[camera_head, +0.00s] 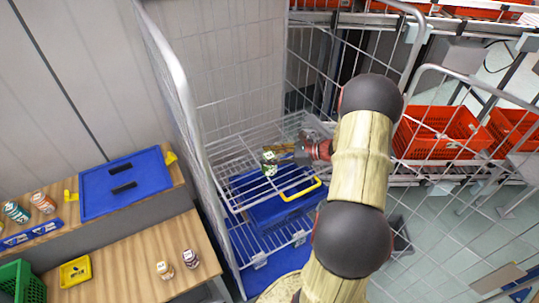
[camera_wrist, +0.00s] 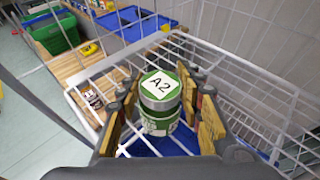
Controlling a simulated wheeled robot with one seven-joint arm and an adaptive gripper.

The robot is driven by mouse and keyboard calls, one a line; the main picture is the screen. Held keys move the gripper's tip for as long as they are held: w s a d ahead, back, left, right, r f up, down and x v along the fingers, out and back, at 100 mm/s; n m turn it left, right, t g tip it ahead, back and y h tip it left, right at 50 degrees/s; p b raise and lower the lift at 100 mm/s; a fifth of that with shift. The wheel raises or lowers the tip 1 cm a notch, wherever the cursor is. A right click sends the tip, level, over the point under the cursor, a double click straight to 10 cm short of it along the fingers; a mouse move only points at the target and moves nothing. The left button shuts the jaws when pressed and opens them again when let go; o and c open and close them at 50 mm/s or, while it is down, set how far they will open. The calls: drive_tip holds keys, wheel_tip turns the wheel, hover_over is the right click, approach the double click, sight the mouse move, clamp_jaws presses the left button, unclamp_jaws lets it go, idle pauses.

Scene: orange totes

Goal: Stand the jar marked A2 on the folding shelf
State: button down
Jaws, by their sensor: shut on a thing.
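The jar marked A2 (camera_wrist: 161,103) is green with a grey lid and a white A2 label on top. My gripper (camera_wrist: 157,82) is shut on it, with tan finger pads on both sides. In the head view the jar (camera_head: 269,164) looks upright, over the white wire folding shelf (camera_head: 228,160) inside the roll cage. The shelf's wires also show around the jar in the wrist view (camera_wrist: 95,72). I cannot tell whether the jar's base touches the wires. My gripper (camera_head: 283,154) reaches in from the right, and my arm hides part of the cage.
A blue crate with a yellow handle (camera_head: 290,205) lies below the shelf. The cage's tall side frame (camera_head: 180,85) stands at left. A wooden bench (camera_head: 130,262) holds two small jars, a yellow tray and a green bin. Red totes (camera_head: 440,132) stand at right. The shelf's left part is bare.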

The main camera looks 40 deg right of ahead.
drive_tip(key=c, duration=1.2)
unclamp_jaws()
drive_tip(key=shift+r, duration=0.15)
drive_tip(key=b+v, duration=0.1)
drive_tip(key=v, duration=1.1)
